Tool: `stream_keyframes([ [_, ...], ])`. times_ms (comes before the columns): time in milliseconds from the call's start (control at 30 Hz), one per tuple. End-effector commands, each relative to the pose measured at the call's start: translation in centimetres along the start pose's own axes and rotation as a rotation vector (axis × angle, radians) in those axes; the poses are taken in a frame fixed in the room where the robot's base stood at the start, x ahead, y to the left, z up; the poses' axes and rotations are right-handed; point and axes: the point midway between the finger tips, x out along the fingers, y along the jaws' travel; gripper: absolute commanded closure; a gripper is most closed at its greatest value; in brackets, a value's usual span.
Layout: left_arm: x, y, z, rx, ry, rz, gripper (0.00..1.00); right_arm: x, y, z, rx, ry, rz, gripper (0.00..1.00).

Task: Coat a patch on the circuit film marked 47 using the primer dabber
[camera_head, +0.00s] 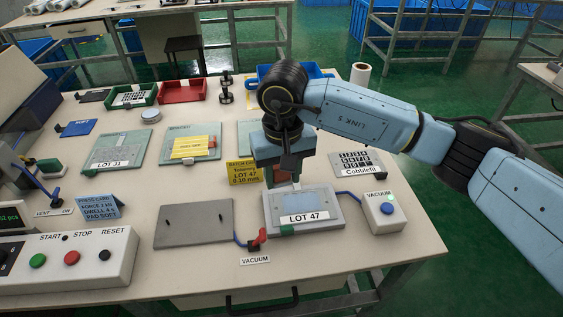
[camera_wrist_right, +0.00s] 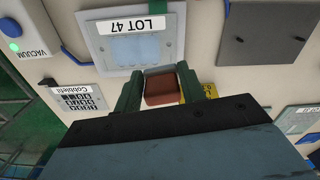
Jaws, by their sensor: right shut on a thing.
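The circuit film marked LOT 47 (camera_head: 300,200) lies on a grey plate at the front middle of the table, with a pale blue rectangular area on it. It also shows in the wrist view (camera_wrist_right: 137,47). My right gripper (camera_head: 284,180) is above the film's far edge, pointing down. In the wrist view its green fingers (camera_wrist_right: 160,88) are shut on a reddish-brown block (camera_wrist_right: 162,92), which looks like the primer dabber. The arm partly hides it in the head view, and whether it touches the film cannot be told. My left gripper is not in view.
A white vacuum box (camera_head: 385,212) stands right of the film, a bare grey plate (camera_head: 194,222) left, with a red-handled valve (camera_head: 258,238) between. A yellow batch card (camera_head: 243,172) and the Cobblefil stencil (camera_head: 357,164) are close behind. A button panel (camera_head: 72,257) fills the front left.

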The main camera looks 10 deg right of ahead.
Motion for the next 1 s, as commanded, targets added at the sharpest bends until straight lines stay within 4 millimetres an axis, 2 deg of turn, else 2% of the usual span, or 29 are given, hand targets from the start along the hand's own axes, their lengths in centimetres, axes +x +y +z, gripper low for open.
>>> stream_keyframes([
  [100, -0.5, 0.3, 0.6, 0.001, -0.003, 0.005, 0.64, -1.4, 0.2, 0.0, 0.003, 0.002, 0.001, 0.81],
  [233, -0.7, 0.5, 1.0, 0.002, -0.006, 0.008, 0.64, -2.0, 0.2, 0.1, 0.005, 0.001, 0.0, 0.81],
  [800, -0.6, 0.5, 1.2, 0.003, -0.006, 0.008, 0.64, -2.0, 0.4, 0.1, 0.007, 0.001, 0.001, 0.81],
  [867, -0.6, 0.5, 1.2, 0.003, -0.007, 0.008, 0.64, -2.0, 1.1, 0.2, 0.014, 0.001, 0.001, 0.81],
  [1000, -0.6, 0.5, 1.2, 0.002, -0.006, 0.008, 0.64, -2.0, 4.4, 1.1, 0.047, 0.002, 0.003, 0.81],
])
